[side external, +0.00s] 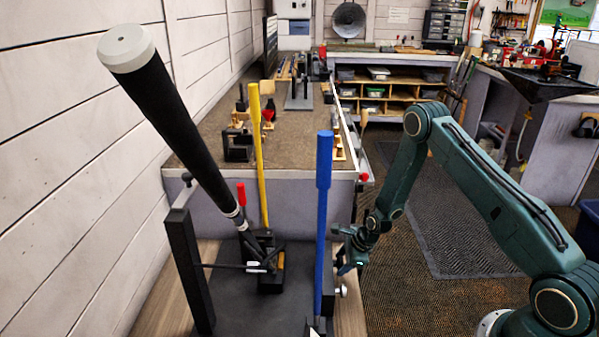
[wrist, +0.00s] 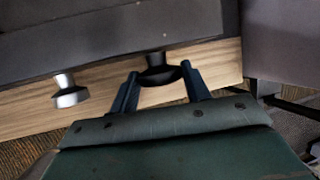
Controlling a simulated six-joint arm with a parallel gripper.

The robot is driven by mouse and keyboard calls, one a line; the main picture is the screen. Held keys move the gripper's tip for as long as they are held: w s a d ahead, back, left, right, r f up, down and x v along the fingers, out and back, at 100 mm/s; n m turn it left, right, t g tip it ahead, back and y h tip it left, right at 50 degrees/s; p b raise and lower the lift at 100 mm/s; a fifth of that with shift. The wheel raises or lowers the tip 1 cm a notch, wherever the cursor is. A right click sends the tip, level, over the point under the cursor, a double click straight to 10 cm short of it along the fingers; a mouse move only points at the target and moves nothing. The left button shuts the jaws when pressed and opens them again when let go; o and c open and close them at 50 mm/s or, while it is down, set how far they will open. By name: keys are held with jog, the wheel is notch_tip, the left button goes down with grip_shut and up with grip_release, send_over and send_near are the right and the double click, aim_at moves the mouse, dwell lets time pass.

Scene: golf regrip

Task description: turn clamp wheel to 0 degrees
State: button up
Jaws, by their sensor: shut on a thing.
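A dark round clamp wheel (wrist: 158,73) sticks out from the dark side face of the bench fixture (wrist: 110,32) in the wrist view. My gripper (wrist: 160,72) is shut on this wheel, with one finger on each side of it. In the side external view my gripper (side external: 347,267) is at the right side of the fixture, and the wheel is hidden there by the gripper. No angle mark on the wheel can be made out.
A silver knob (wrist: 68,91) sits left of the wheel; it also shows in the side external view (side external: 341,291). An upright blue shaft (side external: 322,215) stands close to my gripper. A yellow shaft (side external: 258,155) and a tilted black-gripped club (side external: 170,110) stand farther left.

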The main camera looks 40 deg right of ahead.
jog(key=shift+s+a+f+n+t+h, duration=0.1)
jog(key=shift+n+t+h, duration=0.05)
jog(key=shift+t+h, duration=0.45)
jog(key=shift+s+a+n+t+h, duration=0.1)
jog(key=shift+n+t+h, duration=0.05)
jog(key=shift+t+h, duration=0.4)
jog(key=shift+n+t+h, duration=0.3)
jog(key=shift+t+h, duration=0.25)
jog(key=shift+t, duration=0.3)
jog(key=o, duration=1)
jog(key=shift+c, duration=0.2)
jog(key=shift+s, duration=0.1)
jog(key=v, duration=1.3)
jog(key=shift+s+a, duration=0.2)
jog(key=shift+s, duration=0.1)
